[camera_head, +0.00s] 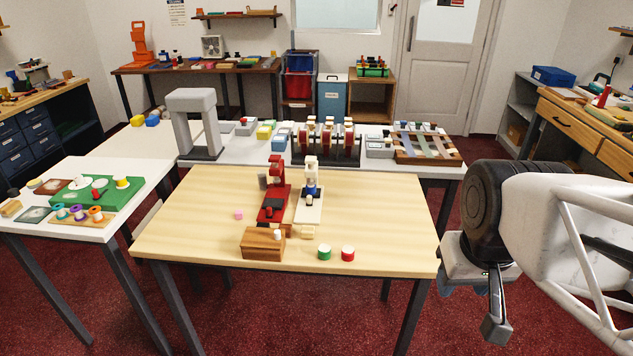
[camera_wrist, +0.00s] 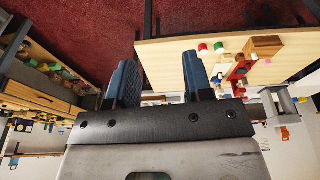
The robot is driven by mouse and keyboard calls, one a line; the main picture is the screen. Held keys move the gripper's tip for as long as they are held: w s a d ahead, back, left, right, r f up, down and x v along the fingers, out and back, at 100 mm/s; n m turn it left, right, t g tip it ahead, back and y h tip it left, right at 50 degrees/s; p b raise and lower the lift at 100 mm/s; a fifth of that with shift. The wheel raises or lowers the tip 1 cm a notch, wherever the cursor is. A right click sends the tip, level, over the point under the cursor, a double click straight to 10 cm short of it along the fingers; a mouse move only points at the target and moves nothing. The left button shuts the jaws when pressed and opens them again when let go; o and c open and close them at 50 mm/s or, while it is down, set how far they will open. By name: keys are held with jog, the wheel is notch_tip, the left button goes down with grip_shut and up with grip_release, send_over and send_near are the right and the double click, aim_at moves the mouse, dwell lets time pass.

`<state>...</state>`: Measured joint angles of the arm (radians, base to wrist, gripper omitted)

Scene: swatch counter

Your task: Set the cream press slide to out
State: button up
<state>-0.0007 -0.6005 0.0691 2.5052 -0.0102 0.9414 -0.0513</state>
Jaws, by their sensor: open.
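The cream press (camera_head: 310,207) stands upright on the wooden table, just right of the red press (camera_head: 273,205). It has a cream base, a blue part and a dark piece on it. A small cream block (camera_head: 308,232) shows at the near end of its base; I cannot tell for sure whether it is the slide or how far out it sits. My gripper (camera_head: 476,301) hangs off the table's right edge, well apart from both presses. In the wrist view, my gripper (camera_wrist: 160,76) is open with nothing between its fingers. The presses look small and partly hidden there.
A wooden block (camera_head: 258,243) stands in front of the red press. A green cylinder (camera_head: 324,253) and a red cylinder (camera_head: 348,254) stand near the front edge of the wooden table (camera_head: 395,215). A pink cube (camera_head: 239,216) lies left. The table's right part is clear.

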jog(key=w+a+r+n, duration=0.15)
jog(key=w+n, duration=0.25)
jog(key=w, duration=0.4)
jog(key=w+a+r+n, duration=0.15)
jog(key=w+n, duration=0.25)
jog(key=w, duration=0.5)
jog(key=n+g, duration=0.3)
jog(key=n, duration=2)
send_over(309, 197)
jog(key=f, duration=2.4)
jog(key=shift+d+f, duration=0.1)
jog(key=shift+d, duration=0.2)
jog(key=shift+w+a+f, duration=0.2)
jog(key=shift+a+f, duration=0.05)
jog(key=shift+f, duration=0.15)
jog(key=shift+f, duration=0.15)
jog(key=shift+f, duration=3.75)
jog(key=shift+c, duration=0.2)
